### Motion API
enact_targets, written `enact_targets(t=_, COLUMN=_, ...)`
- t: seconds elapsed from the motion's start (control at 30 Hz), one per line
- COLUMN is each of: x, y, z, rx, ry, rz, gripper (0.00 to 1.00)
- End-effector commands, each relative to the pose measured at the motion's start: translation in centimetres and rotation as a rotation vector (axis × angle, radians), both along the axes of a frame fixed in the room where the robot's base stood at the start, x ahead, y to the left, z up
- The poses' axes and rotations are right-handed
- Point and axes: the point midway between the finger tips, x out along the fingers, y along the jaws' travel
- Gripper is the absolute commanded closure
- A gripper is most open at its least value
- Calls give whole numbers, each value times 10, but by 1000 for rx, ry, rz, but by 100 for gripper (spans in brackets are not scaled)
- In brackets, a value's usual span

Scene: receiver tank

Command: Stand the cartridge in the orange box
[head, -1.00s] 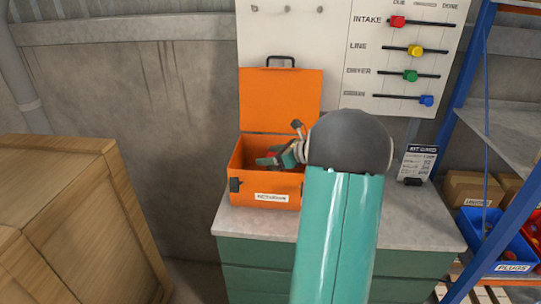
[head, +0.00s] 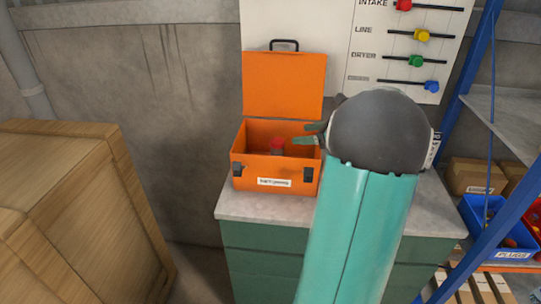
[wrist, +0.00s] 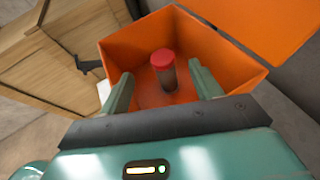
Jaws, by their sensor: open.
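The orange box (head: 238,170) stands on the cabinet with its lid raised at the back. The cartridge, a grey cylinder with a red cap, stands upright inside the box (head: 277,147); it also shows in the wrist view (wrist: 164,72). My gripper (head: 309,134) is at the right side of the box opening, partly hidden behind my arm. In the wrist view my gripper (wrist: 160,85) is open, its two fingers apart on either side of the cartridge in the picture, with gaps between them and it.
A wooden crate (head: 60,200) stands at the left. A panel with coloured sliders (head: 410,50) is on the wall behind the cabinet top (head: 265,208). A blue shelf frame (head: 480,190) with a blue bin (head: 505,243) stands at the right.

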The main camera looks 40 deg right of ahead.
Motion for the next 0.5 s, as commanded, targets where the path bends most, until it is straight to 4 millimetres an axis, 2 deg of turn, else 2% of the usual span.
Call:
enact_targets(t=0.13, x=2, y=4, z=1, rx=-9, ry=3, rz=11, gripper=36)
enact_targets(t=0.23, x=12, y=30, z=6, rx=-70, ry=22, rz=80, gripper=36)
enact_targets(t=0.27, x=17, y=44, z=8, rx=-102, ry=30, rz=117, gripper=36)
enact_targets(t=0.37, x=31, y=107, z=15, rx=-264, ry=66, rz=292, gripper=36)
enact_targets(t=0.4, x=34, y=136, z=17, rx=-344, ry=79, rz=378, gripper=36)
enact_targets(t=0.5, x=33, y=206, z=20, rx=-566, ry=95, rz=608, gripper=36)
